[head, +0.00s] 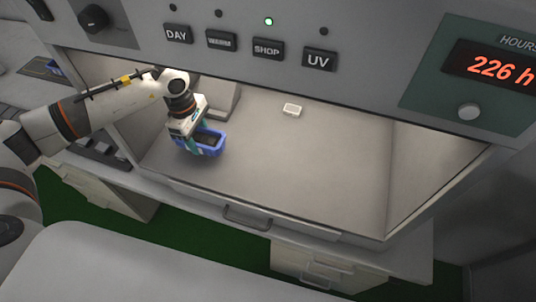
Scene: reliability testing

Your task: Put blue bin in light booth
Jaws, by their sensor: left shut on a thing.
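The blue bin (213,150) is inside the light booth, at the left part of its floor, with dark contents showing in it. My left gripper (196,142) reaches into the booth from the left and is shut on the bin's near left side. I cannot tell whether the bin touches the floor or hangs just above it. The light booth (300,160) is a grey box with an open front and a pale floor. My right gripper is not in view.
A small white object (292,110) lies toward the back of the booth floor. Buttons marked DAY, SHOP and UV (319,58) line the panel above the opening. A display (500,70) is at the right. A drawer handle (246,217) is below.

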